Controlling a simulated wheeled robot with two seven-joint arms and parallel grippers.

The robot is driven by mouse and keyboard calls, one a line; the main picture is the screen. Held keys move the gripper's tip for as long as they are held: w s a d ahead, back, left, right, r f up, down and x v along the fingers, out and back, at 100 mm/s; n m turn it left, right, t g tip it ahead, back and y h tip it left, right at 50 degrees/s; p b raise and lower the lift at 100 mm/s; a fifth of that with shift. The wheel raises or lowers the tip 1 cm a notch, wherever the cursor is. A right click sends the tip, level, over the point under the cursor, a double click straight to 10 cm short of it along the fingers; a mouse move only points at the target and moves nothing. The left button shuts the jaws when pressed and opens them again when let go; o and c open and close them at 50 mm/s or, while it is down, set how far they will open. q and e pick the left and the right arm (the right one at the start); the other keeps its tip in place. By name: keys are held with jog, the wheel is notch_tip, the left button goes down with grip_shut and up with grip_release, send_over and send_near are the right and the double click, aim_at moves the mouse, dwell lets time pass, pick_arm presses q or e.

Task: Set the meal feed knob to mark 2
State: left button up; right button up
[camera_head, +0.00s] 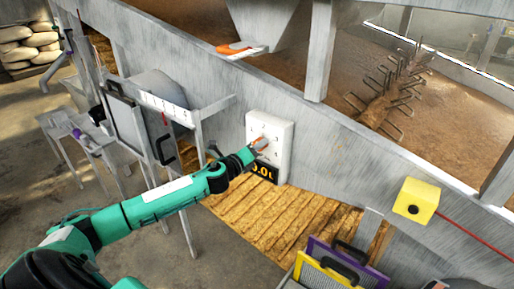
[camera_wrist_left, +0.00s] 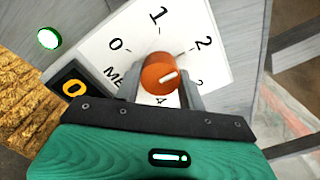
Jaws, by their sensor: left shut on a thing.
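The meal feed knob (camera_wrist_left: 158,74) is a round orange knob on a white dial plate (camera_wrist_left: 185,20) with printed numbers. Its white pointer line slants right and slightly up, roughly between marks 2 and 3; the exact reading is hard to tell. The knob also shows, small, in the head view (camera_head: 261,143), on a white box (camera_head: 284,133) on the grey trough wall. My left gripper (camera_wrist_left: 161,92) is shut on the knob, a finger on either side. In the head view my left gripper (camera_head: 251,153) reaches the box from the left. My right gripper is out of view.
A black display (camera_wrist_left: 73,87) with an orange digit sits beside the dial. A yellow box (camera_head: 416,201) is on the wall at right. Yellow and purple framed panels (camera_head: 330,270) stand below.

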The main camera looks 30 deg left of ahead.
pick_arm(q)
jog(key=shift+f, duration=0.1)
jog(key=o, duration=1)
jog(key=shift+c, duration=0.2)
jog(key=shift+s, duration=0.1)
jog(key=s+a+b, duration=0.1)
jog(key=s+b, duration=0.4)
jog(key=s, duration=0.8)
jog(key=shift+s, duration=0.3)
